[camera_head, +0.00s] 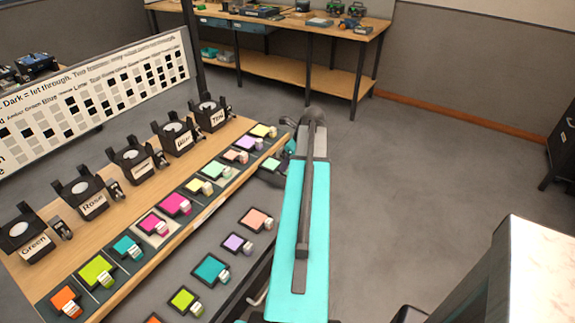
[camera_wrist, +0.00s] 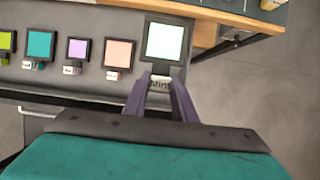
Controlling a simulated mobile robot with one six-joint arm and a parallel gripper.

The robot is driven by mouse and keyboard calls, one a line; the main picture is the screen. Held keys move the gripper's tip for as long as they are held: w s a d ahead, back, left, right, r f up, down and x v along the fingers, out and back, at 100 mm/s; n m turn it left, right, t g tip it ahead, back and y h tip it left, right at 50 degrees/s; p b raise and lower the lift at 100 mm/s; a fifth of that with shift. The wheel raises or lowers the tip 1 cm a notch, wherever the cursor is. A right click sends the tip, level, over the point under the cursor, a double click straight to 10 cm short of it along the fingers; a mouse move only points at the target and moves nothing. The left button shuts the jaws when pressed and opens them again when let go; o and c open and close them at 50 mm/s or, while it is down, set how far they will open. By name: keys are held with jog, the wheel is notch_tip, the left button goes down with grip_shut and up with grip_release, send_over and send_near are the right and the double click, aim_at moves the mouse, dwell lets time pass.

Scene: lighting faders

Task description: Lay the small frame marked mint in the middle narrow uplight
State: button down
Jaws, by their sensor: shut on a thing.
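My gripper (camera_wrist: 162,82) is shut on a small dark frame with a pale mint pane (camera_wrist: 166,42), gripping it by its tag, which is partly hidden by the fingers. In the head view this frame (camera_head: 271,164) is held just off the right end of the bench, beside my arm. Black uplights with round pale lenses stand in a row on the wooden bench, tagged Green (camera_head: 24,229), Rose (camera_head: 82,187), one with an unclear tag in the middle (camera_head: 133,157), another hard to read (camera_head: 175,131), and one apparently Teal (camera_head: 210,109). Which are narrow I cannot tell.
A row of coloured frames, such as a lime one (camera_head: 96,270), lines the bench's front edge. Small frames, including lilac (camera_head: 237,243) and peach (camera_head: 255,218), lie on the grey surface below. A lettered chart board (camera_head: 105,90) stands behind the uplights. Open floor lies right.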

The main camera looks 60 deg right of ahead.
notch_tip(320, 180, up, 13)
jog(key=p, duration=1)
jog(key=shift+r, duration=0.2)
dwell(0.4)
